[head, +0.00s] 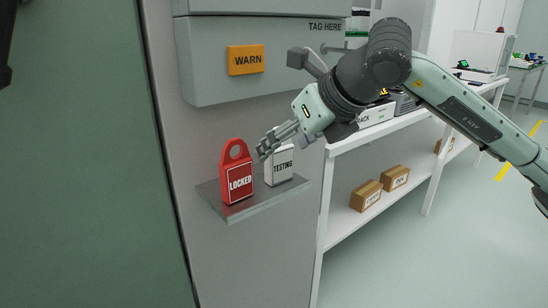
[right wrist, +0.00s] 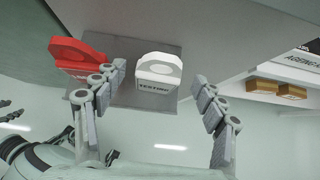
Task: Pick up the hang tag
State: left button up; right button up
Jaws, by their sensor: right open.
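Two hang tags stand on a small grey shelf (head: 238,211) on the wall. The red tag (head: 238,160) reads LOCKED and has a round hole at its top. The white tag (head: 282,177) to its right reads TESTING; its top is partly hidden by my right gripper (head: 272,141). In the right wrist view, the open fingers of my right gripper (right wrist: 158,78) lie either side of the white tag (right wrist: 158,68), with no visible contact. The red tag (right wrist: 77,52) is outside them, close by the left finger.
A grey wall box (head: 215,85) with an orange WARN label (head: 246,59) and the words TAG HERE hangs above the shelf. A white bench (head: 345,142) with brown boxes (head: 366,195) on its lower level stands to the right. A green panel (head: 80,160) fills the left.

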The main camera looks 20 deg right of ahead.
aim_at(272, 157)
jog(key=shift+w+a+f, duration=0.15)
jog(key=shift+w+f, duration=0.2)
jog(key=shift+f, duration=0.05)
jog(key=x, duration=0.4)
jog(key=shift+w+a+f+p, duration=0.15)
jog(key=shift+w+p, duration=0.05)
jog(key=shift+p, duration=0.2)
jog(key=shift+w+f, duration=0.25)
pick_arm(q)
jog(key=shift+w+d+f, duration=0.1)
jog(key=shift+w+f, duration=0.15)
jog(key=shift+f, duration=0.25)
jog(key=shift+w+f, duration=0.2)
jog(key=shift+f, duration=0.3)
pick_arm(e)
jog(key=shift+c, duration=0.4)
pick_arm(q)
jog(key=shift+s+r, duration=0.1)
jog(key=shift+r, duration=0.05)
pick_arm(e)
jog(key=c, duration=1.2)
